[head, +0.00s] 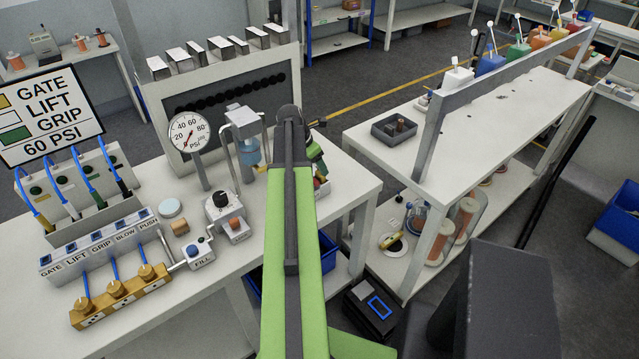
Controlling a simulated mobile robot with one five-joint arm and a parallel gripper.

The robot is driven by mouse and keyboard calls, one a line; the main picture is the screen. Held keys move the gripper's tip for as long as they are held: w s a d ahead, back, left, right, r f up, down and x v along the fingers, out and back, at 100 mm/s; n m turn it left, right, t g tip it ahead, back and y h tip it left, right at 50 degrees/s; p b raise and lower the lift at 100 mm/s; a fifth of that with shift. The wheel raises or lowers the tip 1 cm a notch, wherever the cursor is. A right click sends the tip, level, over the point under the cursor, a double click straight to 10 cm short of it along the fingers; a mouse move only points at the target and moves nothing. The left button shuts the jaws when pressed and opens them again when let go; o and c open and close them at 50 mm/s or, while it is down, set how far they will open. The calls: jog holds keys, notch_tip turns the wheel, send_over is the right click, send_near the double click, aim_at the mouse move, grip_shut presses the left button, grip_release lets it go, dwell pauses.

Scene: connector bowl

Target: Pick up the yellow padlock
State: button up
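I cannot make out a yellow padlock for certain. A small yellow object (390,240) lies by a white disc on the lower shelf of the right bench; it is too small to identify. My green arm reaches up the middle of the head view over the left bench, and its dark upper end stands in front of the bench's back part.
The left bench (205,290) holds a pressure gauge (190,132), a labelled switch block (105,243), a brass valve block (118,295) and a FILL unit (199,256).

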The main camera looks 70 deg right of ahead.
aim_at(320, 174)
jog(key=b+x, duration=0.3)
jog(key=x, duration=0.1)
jog(key=shift+f, duration=0.35)
jog(key=shift+r, duration=0.2)
grip_shut()
jog(key=shift+r, duration=0.1)
